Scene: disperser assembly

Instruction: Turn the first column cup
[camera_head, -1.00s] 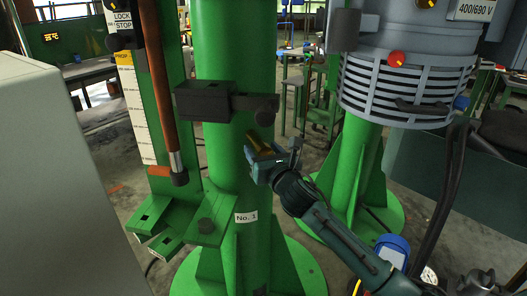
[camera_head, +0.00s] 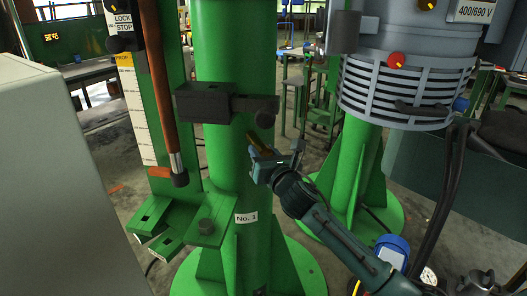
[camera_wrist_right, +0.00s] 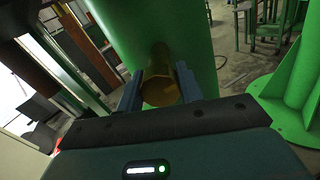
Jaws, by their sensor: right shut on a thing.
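The green column labelled No. 1 (camera_head: 220,60) stands upright in the middle of the head view. A brass-coloured cup (camera_wrist_right: 159,92) is at the column's side, and its tip also shows in the head view (camera_head: 257,140). My right gripper (camera_head: 260,153) is shut on this cup from the right. In the right wrist view, the blue fingers of my right gripper (camera_wrist_right: 158,88) lie on both sides of the cup. The cup points at the green column, but its contact with the column is hidden. My left gripper is not in view.
A black clamp (camera_head: 203,103) wraps the column above my right gripper. A grey motor housing (camera_head: 405,80) on a second green column (camera_head: 347,150) stands to the right. A grey panel (camera_head: 55,190) fills the left. A black hose hangs at the right.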

